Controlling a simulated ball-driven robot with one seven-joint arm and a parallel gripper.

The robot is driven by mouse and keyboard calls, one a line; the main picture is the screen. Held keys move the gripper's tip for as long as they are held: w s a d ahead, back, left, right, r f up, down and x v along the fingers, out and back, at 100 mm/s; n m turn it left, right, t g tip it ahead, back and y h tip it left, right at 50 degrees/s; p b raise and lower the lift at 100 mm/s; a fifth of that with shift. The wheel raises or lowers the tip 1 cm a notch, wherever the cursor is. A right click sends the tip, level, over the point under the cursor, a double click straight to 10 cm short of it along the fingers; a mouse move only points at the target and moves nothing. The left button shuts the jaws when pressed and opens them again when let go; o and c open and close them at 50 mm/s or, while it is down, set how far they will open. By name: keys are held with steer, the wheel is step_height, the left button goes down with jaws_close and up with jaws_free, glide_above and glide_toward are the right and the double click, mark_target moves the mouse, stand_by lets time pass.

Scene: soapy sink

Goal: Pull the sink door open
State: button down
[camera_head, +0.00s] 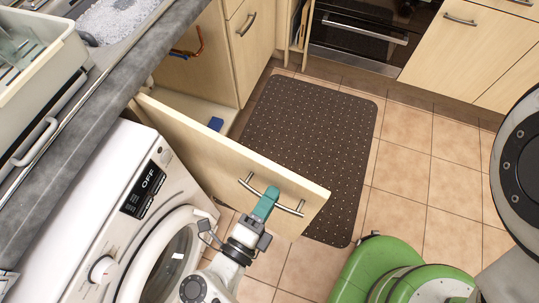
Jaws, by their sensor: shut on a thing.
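The sink door (205,148) is a pale wood panel. It stands swung well out from the cabinet under the counter, its far end at the left beside the washing machine. Its metal bar handle (289,208) is near the free edge at the right. My gripper (270,194), with teal fingers, is shut on the middle of the handle; the fingers hide that part of the bar. The open cabinet (193,107) shows a pale floor and a small blue object (215,124) in it.
A white washing machine (95,220) stands close to the door's near side, below the grey counter (75,135). A dark dotted mat (320,125) lies beyond the door. An oven (360,40) is at the back. Tiled floor (405,165) is clear right of the mat.

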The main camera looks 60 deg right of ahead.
steer(key=c, duration=1.1)
jaws_free()
steer(key=shift+a, duration=0.1)
steer(key=a, duration=0.3)
steer(key=a+b, duration=0.1)
steer(key=a, duration=0.3)
steer(key=a+b, duration=0.1)
steer(key=a, duration=0.2)
steer(key=shift+s+a, duration=0.35)
